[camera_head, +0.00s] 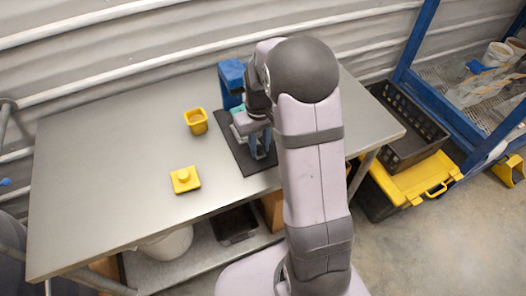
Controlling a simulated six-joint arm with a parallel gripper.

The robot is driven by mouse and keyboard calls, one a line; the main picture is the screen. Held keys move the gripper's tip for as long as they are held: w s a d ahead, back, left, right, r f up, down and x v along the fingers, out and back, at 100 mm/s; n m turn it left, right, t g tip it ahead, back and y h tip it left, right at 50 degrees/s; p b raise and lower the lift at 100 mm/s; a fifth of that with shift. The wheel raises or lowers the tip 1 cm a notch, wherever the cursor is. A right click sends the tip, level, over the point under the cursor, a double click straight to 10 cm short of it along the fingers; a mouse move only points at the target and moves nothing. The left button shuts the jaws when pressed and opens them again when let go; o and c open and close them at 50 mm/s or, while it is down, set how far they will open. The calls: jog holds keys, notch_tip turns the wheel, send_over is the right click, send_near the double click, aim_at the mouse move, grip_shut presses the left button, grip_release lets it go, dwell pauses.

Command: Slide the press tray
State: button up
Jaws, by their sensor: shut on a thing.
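A blue press (231,78) stands at the back of a dark base plate (238,158) on the metal table. A pale press tray (243,124) with a teal part on it sits low in front of the press column. My gripper (261,148) is over the dark plate at the tray's right front side, shut on the tray's near end. My arm covers the right side of the press, and the exact grip is too small to see clearly.
A yellow cup (196,121) and a yellow square block with a round knob (185,179) stand left of the press. The table's left half (100,170) is otherwise clear. A black crate (412,130) and a yellow-lidded box (415,178) are off the table at right.

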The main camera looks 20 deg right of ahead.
jog(key=shift+s, duration=1.35)
jog(key=o, duration=0.7)
jog(key=shift+r, duration=0.1)
notch_tip(320, 180, up, 7)
jog(key=p, duration=0.6)
jog(key=shift+w, duration=0.1)
